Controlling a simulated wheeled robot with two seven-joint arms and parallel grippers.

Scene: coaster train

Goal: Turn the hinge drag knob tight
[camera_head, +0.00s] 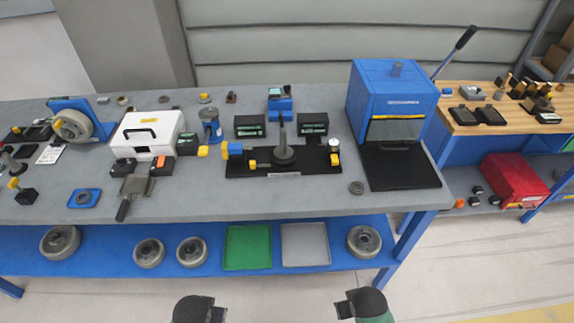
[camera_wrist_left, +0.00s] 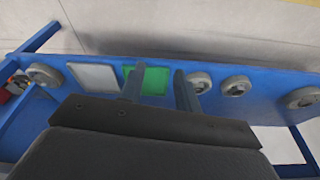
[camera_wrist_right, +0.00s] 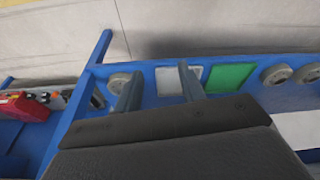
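I cannot tell for certain which part is the hinge drag knob. Small yellow knob-like parts show on the black fixture (camera_head: 235,168) at the middle of the bench, one at its left foot (camera_head: 253,164) and one at its right end (camera_head: 335,160). Another yellow part (camera_head: 203,151) is beside the white case (camera_head: 133,124), which looks closed. My left gripper (camera_wrist_left: 158,72) is open and empty, low in front of the bench. My right gripper (camera_wrist_right: 159,72) is open and empty, also in front of the bench, to the right. Both are far from the bench-top objects.
The grey bench (camera_head: 300,205) carries a blue press (camera_head: 380,85) at right and a wheel on a blue stand (camera_head: 72,125) at left. The blue lower shelf (camera_head: 208,228) holds several wheels, a green tray (camera_head: 247,247) and a grey tray (camera_head: 305,245). A wooden table (camera_head: 480,95) stands right.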

